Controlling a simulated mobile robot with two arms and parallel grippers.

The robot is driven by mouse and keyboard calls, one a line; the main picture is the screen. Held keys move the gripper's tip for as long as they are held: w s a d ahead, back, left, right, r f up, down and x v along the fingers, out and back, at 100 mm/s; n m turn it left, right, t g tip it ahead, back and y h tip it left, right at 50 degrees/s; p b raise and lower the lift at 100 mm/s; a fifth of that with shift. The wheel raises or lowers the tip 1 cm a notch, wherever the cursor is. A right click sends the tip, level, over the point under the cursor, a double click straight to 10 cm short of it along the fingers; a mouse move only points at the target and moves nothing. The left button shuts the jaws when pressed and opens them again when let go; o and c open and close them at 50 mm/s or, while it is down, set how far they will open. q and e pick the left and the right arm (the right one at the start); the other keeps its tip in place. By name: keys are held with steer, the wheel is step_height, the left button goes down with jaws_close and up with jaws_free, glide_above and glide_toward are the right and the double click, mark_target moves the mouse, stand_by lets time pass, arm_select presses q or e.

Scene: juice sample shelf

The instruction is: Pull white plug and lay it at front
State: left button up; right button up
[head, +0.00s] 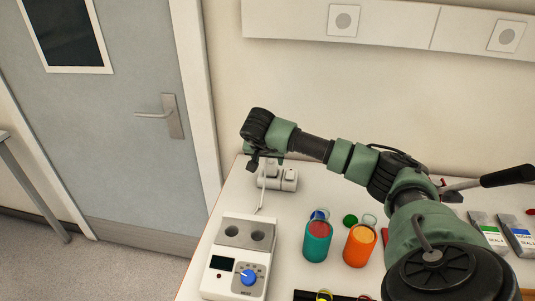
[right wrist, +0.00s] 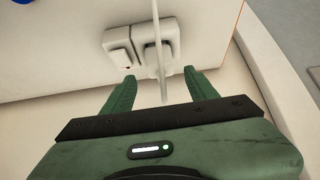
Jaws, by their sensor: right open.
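The white plug (right wrist: 153,64) sits in a white socket block (right wrist: 116,38), and its white cord runs across the view between my fingers. In the head view the socket block (head: 289,183) stands at the back left of the table, with the plug (head: 270,171) at its left end. The cord runs from there toward the grey device. My right gripper (right wrist: 158,76) is open, its green fingers on either side of the cord and plug. In the head view my right gripper (head: 263,160) hangs just above the plug and partly hides it. My left gripper is not in view.
A grey-white device (head: 238,262) with a blue knob stands in front of the socket. A teal cup (head: 317,243) and an orange cup (head: 359,246) stand to its right. Small cartons (head: 488,232) are at the right. The wall rises behind the table.

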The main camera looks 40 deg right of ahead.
mark_target(270, 165)
steer(key=b+x, duration=0.1)
steer(key=x, duration=0.1)
steer(key=b+x, duration=0.2)
steer(key=shift+s+a+f, duration=0.15)
steer(key=shift+s, duration=0.1)
steer(key=b+x, duration=0.1)
steer(key=x, duration=0.2)
steer(key=shift+w+b, duration=0.2)
steer(key=shift+b, duration=0.2)
steer(key=shift+w+d+f, duration=0.15)
steer(key=shift+d+f, duration=0.15)
steer(key=shift+d, duration=0.05)
steer(key=shift+w+f, duration=0.1)
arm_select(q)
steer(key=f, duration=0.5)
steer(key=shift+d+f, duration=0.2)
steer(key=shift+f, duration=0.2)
arm_select(e)
jaws_close()
